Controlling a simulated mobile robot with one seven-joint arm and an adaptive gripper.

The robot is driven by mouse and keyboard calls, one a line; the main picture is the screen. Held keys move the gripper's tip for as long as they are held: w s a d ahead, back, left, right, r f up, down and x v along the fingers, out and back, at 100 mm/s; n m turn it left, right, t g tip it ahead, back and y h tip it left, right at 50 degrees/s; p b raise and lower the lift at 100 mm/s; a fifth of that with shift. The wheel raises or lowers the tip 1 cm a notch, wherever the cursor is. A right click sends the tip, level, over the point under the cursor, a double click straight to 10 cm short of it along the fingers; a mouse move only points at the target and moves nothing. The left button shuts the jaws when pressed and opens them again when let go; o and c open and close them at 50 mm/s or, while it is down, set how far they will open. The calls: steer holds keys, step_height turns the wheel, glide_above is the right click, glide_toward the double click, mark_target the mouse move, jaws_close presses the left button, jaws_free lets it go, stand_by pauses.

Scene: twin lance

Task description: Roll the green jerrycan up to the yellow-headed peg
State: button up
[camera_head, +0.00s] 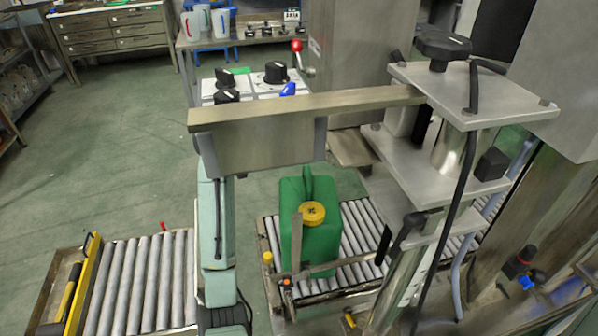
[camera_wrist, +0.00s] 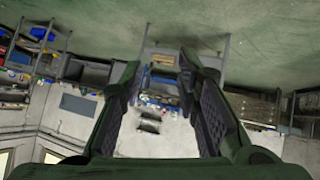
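The green jerrycan (camera_head: 318,248) stands upright on the right roller conveyor (camera_head: 352,243) in the head view, with a yellow cap (camera_head: 312,213) on top. A small yellow-headed peg (camera_head: 268,257) stands at the conveyor's left edge, left of the jerrycan and apart from it. An upright metal bar partly covers the jerrycan's left face. My gripper (camera_wrist: 158,65) is open and empty in the wrist view, where neither the jerrycan nor the peg shows. In the head view my pale green arm hangs left of the jerrycan; its gripper cannot be made out clearly there.
A second roller conveyor (camera_head: 145,280) with a yellow bar (camera_head: 84,285) lies at the left. A metal beam (camera_head: 300,105) crosses above, joined to a plate-and-post machine (camera_head: 440,150) at the right. Behind is a panel with black knobs (camera_head: 276,72). Green floor at left is clear.

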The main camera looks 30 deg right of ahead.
mark_target(308, 189)
steer(key=s+d+f+m+g+y+p, duration=0.1)
steer(key=s+d+f+m+g+p, duration=0.15)
steer(key=s+d+f+g, duration=0.65)
steer(key=d+f+t, duration=0.2)
steer(key=d+f, duration=0.1)
steer(key=d+f+t+p, duration=0.1)
steer(key=f, duration=0.1)
steer(key=shift+s+d, duration=0.15)
steer(key=shift+s, duration=0.25)
steer(key=shift+w+d+f, duration=0.1)
steer(key=shift+d+f, duration=0.1)
steer(key=shift+f, duration=0.3)
steer(key=shift+c, duration=0.6)
jaws_close()
